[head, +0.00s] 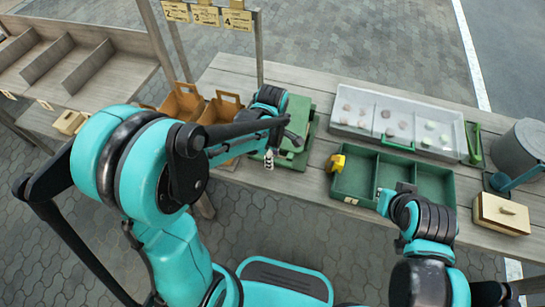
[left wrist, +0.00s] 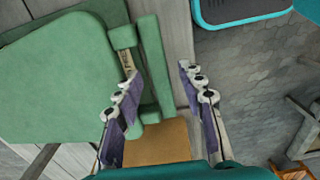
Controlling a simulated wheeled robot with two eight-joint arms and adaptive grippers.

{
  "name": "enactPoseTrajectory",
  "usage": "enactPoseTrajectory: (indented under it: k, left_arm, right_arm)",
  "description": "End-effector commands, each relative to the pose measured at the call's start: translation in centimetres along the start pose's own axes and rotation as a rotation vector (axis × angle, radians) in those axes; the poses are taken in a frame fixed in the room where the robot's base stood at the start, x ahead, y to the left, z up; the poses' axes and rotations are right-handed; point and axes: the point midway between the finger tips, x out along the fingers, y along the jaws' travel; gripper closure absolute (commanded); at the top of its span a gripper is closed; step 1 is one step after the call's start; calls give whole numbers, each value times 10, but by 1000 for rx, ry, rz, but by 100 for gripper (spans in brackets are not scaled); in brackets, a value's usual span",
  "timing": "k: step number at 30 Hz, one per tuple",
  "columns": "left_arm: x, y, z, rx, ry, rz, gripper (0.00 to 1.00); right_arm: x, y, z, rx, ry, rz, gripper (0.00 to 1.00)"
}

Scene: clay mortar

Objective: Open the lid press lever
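The green press (head: 299,115) stands on the wooden table in the head view, partly hidden by my left arm. In the left wrist view its broad green lid plate (left wrist: 60,75) fills the left side. A green lever bar (left wrist: 155,65) runs along the plate's edge and shows between the fingertips. My left gripper (left wrist: 160,72) is open, with its two fingers apart; I cannot tell whether either touches the bar. In the head view only its pale fingertips (head: 268,160) show by the press's front edge.
Brown carriers (head: 219,108) stand left of the press. A grey bucket (head: 520,146) and wooden box (head: 501,213) are at right.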

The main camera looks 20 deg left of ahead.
Motion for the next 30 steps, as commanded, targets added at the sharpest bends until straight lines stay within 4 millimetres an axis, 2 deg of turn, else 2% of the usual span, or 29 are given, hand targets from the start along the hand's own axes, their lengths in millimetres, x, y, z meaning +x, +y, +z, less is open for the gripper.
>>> enactPoseTrajectory:
  k: [5,6,10,11,17,22,26,30]
  left_arm:
    - [0,0,0,0,0,0,60]
    - [0,0,0,0,0,0,63]
    - [0,0,0,0,0,0,97]
    - [0,0,0,0,0,0,100]
    - [-1,0,0,0,0,0,100]
    - [-10,1,0,0,0,1,100]
    - [-27,4,0,0,0,2,100]
    - [-54,10,0,0,0,4,100]
  right_arm:
    - [0,0,0,0,0,0,100]
    - [0,0,0,0,0,0,100]
    - [0,0,0,0,0,0,100]
    - [0,0,0,0,0,0,100]
    - [-1,0,-1,0,0,0,100]
    - [-6,0,-5,0,0,0,100]
    - [-16,0,-12,0,0,0,100]
    - [-33,0,-24,0,0,0,100]
